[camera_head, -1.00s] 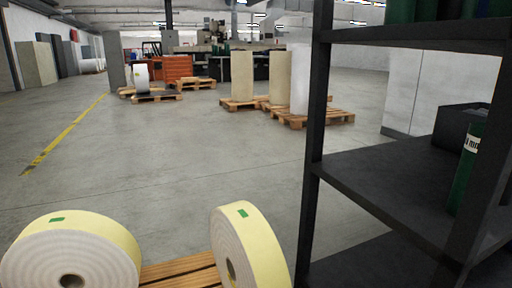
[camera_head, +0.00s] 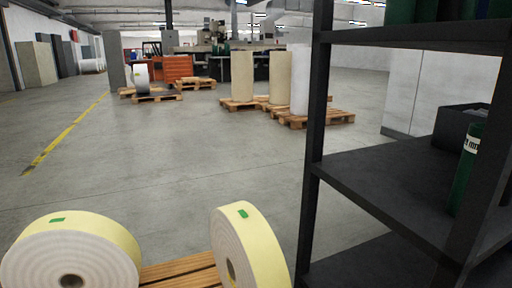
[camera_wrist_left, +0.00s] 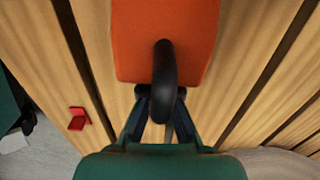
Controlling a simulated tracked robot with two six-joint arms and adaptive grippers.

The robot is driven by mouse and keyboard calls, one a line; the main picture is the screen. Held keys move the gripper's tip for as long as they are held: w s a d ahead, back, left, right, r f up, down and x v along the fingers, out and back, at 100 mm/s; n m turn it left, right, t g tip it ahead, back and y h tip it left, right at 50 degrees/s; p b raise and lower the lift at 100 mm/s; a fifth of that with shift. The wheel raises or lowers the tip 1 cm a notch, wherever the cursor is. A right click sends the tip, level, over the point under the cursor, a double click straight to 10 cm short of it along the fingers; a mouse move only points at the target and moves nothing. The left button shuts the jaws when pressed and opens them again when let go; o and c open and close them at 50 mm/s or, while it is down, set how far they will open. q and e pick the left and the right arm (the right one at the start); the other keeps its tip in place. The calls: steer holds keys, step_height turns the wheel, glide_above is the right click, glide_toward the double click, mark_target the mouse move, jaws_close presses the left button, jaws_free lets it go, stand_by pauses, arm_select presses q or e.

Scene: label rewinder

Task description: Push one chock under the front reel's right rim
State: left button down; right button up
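In the left wrist view an orange chock (camera_wrist_left: 190,35) with a black loop handle (camera_wrist_left: 163,70) is over wooden slats. My left gripper (camera_wrist_left: 163,98) has its dark fingers close on both sides of the handle and appears shut on it. A pale curved edge, likely of a reel (camera_wrist_left: 275,163), shows at the lower right. In the head view two cream reels stand at the bottom, a left reel (camera_head: 70,255) and a right reel (camera_head: 262,245), each with a green label. Their lower rims are cut off. Neither gripper shows in the head view.
A wooden pallet (camera_head: 185,270) shows between the reels. A small red piece (camera_wrist_left: 78,118) lies on a slat. A dark shelf rack (camera_head: 385,180) stands close on the right, with a green cylinder (camera_head: 468,170). The floor (camera_head: 190,160) beyond the reels is clear.

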arm_select(q)
steer(key=shift+s+a+f, duration=0.1)
steer(key=shift+s+a, duration=0.3)
steer(key=shift+a, duration=0.35)
steer(key=shift+s+a+f, duration=0.1)
steer(key=shift+s+a, duration=0.25)
steer(key=shift+a, duration=0.4)
steer(key=shift+d, duration=0.1)
steer(key=shift+w+d+r, duration=0.3)
steer(key=shift+d+r, duration=0.1)
steer(key=shift+d, duration=0.2)
steer(key=shift+w+d+r, duration=0.35)
steer(key=shift+d, duration=0.3)
steer(key=shift+w+d+r, duration=0.3)
steer(key=shift+d+r, duration=0.1)
steer(key=shift+d, duration=0.2)
step_height(320, 180, up, 8)
steer(key=p, duration=0.5)
